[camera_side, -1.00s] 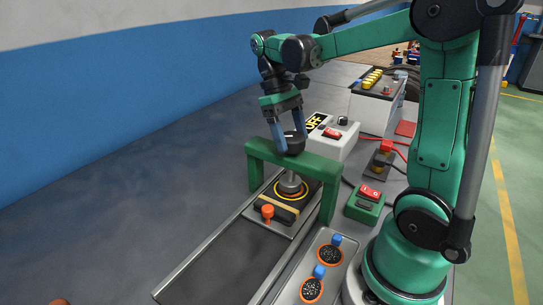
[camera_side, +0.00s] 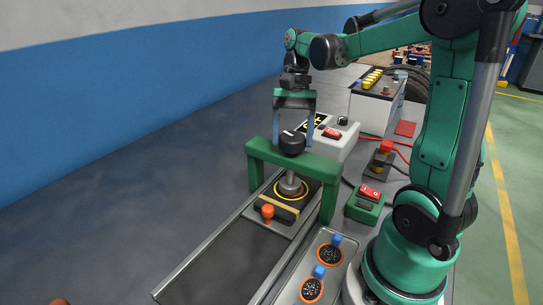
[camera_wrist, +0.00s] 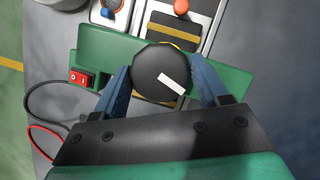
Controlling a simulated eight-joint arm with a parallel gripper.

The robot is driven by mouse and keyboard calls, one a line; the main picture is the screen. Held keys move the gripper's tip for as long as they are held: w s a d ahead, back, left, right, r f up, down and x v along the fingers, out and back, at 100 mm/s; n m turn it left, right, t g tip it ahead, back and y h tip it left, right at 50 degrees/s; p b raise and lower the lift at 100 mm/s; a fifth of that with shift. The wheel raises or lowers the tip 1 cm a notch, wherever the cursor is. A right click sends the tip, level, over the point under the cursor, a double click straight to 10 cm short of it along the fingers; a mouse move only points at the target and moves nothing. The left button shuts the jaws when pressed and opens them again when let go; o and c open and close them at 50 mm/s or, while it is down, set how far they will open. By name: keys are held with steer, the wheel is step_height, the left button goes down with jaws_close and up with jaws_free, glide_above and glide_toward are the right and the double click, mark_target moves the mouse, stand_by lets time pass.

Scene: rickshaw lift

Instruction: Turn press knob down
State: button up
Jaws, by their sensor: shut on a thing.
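The black round knob (camera_side: 291,143) sits on top of the green press frame (camera_side: 262,153). It has a white pointer mark on its top. My gripper (camera_side: 293,147) is over the frame, with its blue fingers shut on two sides of the knob. In the wrist view the knob (camera_wrist: 158,70) is between the fingers and its white mark points to the lower right. A grey press ram (camera_side: 290,184) with a yellow ring around it is beneath the frame's crossbar. The fingertips partly hide the knob's sides.
An orange knob (camera_side: 267,211) stands in front of the press on the conveyor track (camera_side: 225,262). A green box with a red switch (camera_side: 370,192) is to the right. A white box with a red switch (camera_side: 331,134) is behind.

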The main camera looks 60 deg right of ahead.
mark_target(293, 136)
steer(key=m+t, duration=0.1)
steer(key=m, duration=0.3)
steer(key=shift+s+m+t, duration=0.1)
steer(key=shift+m+t, duration=0.2)
steer(key=shift+t, duration=0.1)
steer(key=shift+m+t, duration=0.6)
steer(key=shift+m, duration=1.1)
steer(key=o, duration=1.3)
steer(key=shift+r, duration=0.1)
steer(key=shift+v, duration=2.75)
